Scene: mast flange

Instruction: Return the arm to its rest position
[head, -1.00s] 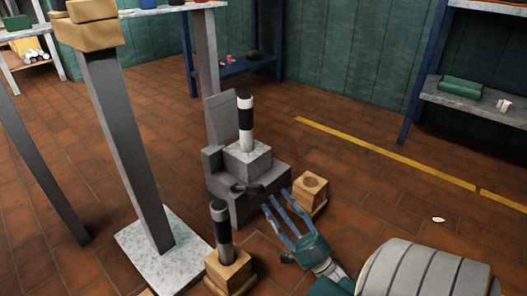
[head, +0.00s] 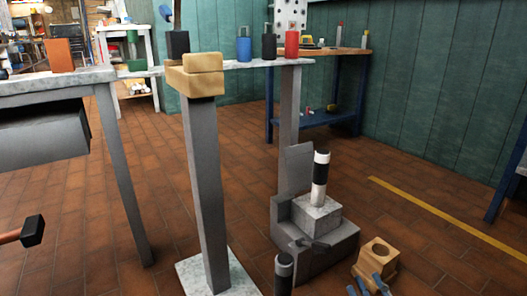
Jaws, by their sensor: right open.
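My right gripper (head: 367,284) shows only as blue fingertips at the bottom edge of the head view. The fingers are apart with nothing visible between them; the palm and the rest of the arm are out of frame. The fingertips appear just in front of a wooden block with a round hole (head: 379,253). A black-and-white banded cylinder (head: 320,176) stands upright on a pale block (head: 315,216) on a grey stepped stand (head: 330,240). A second dark cylinder (head: 284,270) with a light band is cut off by the bottom edge. My left gripper is not in view.
A post on a pale base plate (head: 207,277) carries wooden blocks (head: 195,80) left of the stand. A table (head: 52,85) fills the left, with an orange-handled, dark-headed tool (head: 30,232) below it. Brown tiled floor is open at right, around a yellow line (head: 440,221).

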